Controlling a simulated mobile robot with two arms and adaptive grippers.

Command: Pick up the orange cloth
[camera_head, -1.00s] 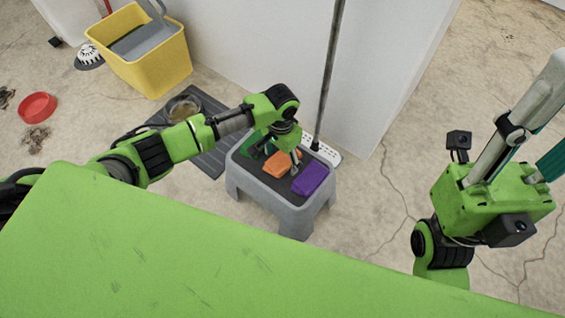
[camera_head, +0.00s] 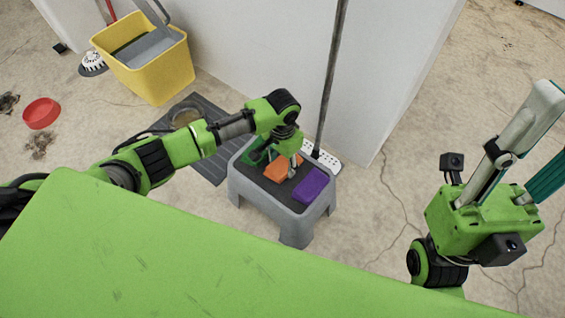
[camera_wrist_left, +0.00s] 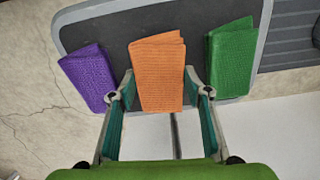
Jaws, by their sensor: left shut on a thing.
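The orange cloth (camera_head: 278,173) is a folded piece on the dark top of a grey step stool (camera_head: 298,219), between a green cloth (camera_head: 254,152) and a purple cloth (camera_head: 310,185). My left gripper (camera_head: 281,169) reaches down over it from above. In the left wrist view the orange cloth (camera_wrist_left: 158,70) lies between the two fingers of my left gripper (camera_wrist_left: 160,90), which are shut on it. It still appears to be at the stool top. My right gripper (camera_head: 550,125) is raised at the right, open and empty, its fingers pointing up and right.
A mop pole (camera_head: 332,85) stands behind the stool against a white wall (camera_head: 400,60). A yellow bucket (camera_head: 155,75), a grey mat (camera_head: 212,165) with a bowl and a red bowl (camera_head: 40,113) are on the left. The floor at right is clear.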

